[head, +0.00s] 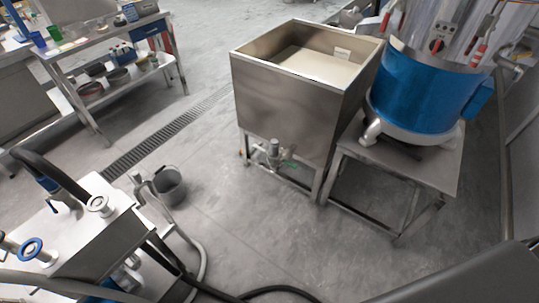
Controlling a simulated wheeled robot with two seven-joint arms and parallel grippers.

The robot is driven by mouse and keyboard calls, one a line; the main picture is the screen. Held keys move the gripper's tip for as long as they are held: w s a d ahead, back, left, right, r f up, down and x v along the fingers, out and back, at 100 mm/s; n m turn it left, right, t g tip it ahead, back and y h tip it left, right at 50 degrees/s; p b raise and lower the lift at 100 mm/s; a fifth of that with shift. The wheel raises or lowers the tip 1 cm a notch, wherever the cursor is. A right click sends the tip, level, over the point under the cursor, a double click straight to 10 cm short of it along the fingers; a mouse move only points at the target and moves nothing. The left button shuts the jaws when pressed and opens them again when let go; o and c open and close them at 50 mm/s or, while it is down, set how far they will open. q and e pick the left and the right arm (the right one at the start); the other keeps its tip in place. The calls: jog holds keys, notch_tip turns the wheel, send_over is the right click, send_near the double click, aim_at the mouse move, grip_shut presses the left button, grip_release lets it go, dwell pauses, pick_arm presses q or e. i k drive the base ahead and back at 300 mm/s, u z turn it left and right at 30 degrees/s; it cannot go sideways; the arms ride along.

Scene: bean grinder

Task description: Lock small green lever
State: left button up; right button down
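A small green lever (291,163) shows at the valve and pipe fitting (274,152) low under the front of the steel tank (290,105). It is only a few pixels in size, so I cannot tell its exact angle or whether it is locked. Neither of my grippers can be made out in the head view.
A blue drum machine (422,92) stands on a steel stand (440,168) right of the tank. A grey bucket (170,187) and a steel machine with hoses (85,235) are at left. A workbench (95,45) stands at the back left. The floor before the tank is clear.

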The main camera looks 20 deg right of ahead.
aim_at(294, 166)
jog(key=i, duration=0.85)
jog(key=z, duration=0.6)
